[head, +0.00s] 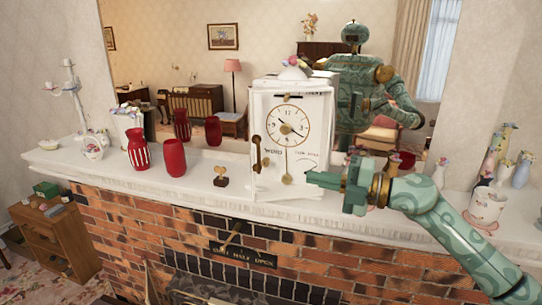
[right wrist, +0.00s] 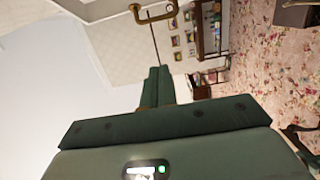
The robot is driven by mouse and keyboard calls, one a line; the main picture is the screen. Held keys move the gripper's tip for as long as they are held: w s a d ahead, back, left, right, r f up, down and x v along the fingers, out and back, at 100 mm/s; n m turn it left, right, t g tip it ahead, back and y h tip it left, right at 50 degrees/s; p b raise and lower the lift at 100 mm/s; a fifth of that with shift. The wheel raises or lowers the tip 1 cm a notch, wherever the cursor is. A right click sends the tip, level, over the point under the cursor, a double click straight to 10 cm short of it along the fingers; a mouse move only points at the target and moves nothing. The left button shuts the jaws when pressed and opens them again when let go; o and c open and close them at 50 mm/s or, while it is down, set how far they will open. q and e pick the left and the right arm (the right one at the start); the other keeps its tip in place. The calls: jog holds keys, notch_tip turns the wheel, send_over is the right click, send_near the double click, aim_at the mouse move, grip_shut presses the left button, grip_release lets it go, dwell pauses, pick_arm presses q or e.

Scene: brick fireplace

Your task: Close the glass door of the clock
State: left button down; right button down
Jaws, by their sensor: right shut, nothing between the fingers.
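The white clock (head: 291,110) stands upright on the mantel, with a round dial and a pendulum below it. A brass handle-like part (head: 257,153) shows at its left front edge. The glass of the door is too clear to make out, so I cannot tell how far it stands open. My right gripper (head: 312,179) is shut and empty, at the clock's lower right front; I cannot tell if it touches. Its closed fingers (right wrist: 156,86) show in the right wrist view, with a brass bracket-like part (right wrist: 153,14) beyond them. My left gripper is out of view.
The white mantel (head: 120,180) runs across a brick fireplace (head: 190,222). Red vases (head: 173,158) and a small ornament (head: 221,177) stand left of the clock. A white pot (head: 487,207) and several vases stand right. A mirror behind reflects the room and me.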

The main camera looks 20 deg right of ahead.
aim_at(270, 163)
jog(key=p+x, duration=0.1)
jog(key=x, duration=0.3)
jog(key=w+d+p+x, duration=0.1)
jog(key=x, duration=0.3)
jog(key=w+d+p+x, duration=0.1)
jog(key=x, duration=0.3)
jog(key=shift+w+a+f, duration=0.15)
jog(key=shift+w+a, duration=0.05)
jog(key=shift+w, duration=0.2)
